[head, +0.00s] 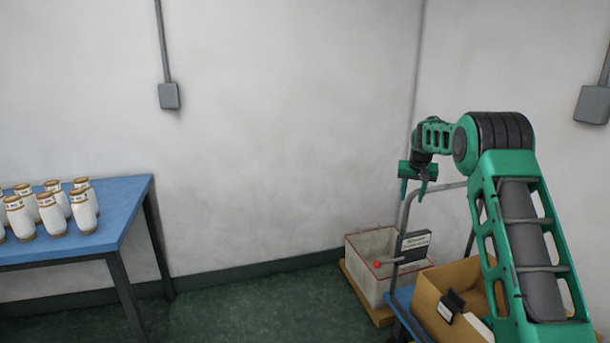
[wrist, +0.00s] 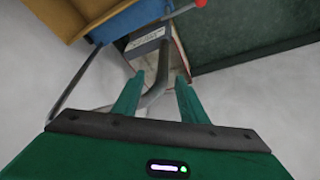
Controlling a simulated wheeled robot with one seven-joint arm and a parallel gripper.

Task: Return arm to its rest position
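My green arm reaches up and forward on the right of the head view. My gripper (head: 413,190) hangs above the cart's handle area with its fingers pointing down. In the wrist view my gripper (wrist: 158,95) shows two green fingers spread apart, with nothing held between them. The grey tube of the cart handle (wrist: 152,92) shows beyond and between the fingers; how far off it is I cannot tell.
A cart (head: 401,299) with a cardboard box (head: 431,290) stands below my arm. A white crate (head: 368,247) sits behind it on a wooden base. The middle floor is clear.

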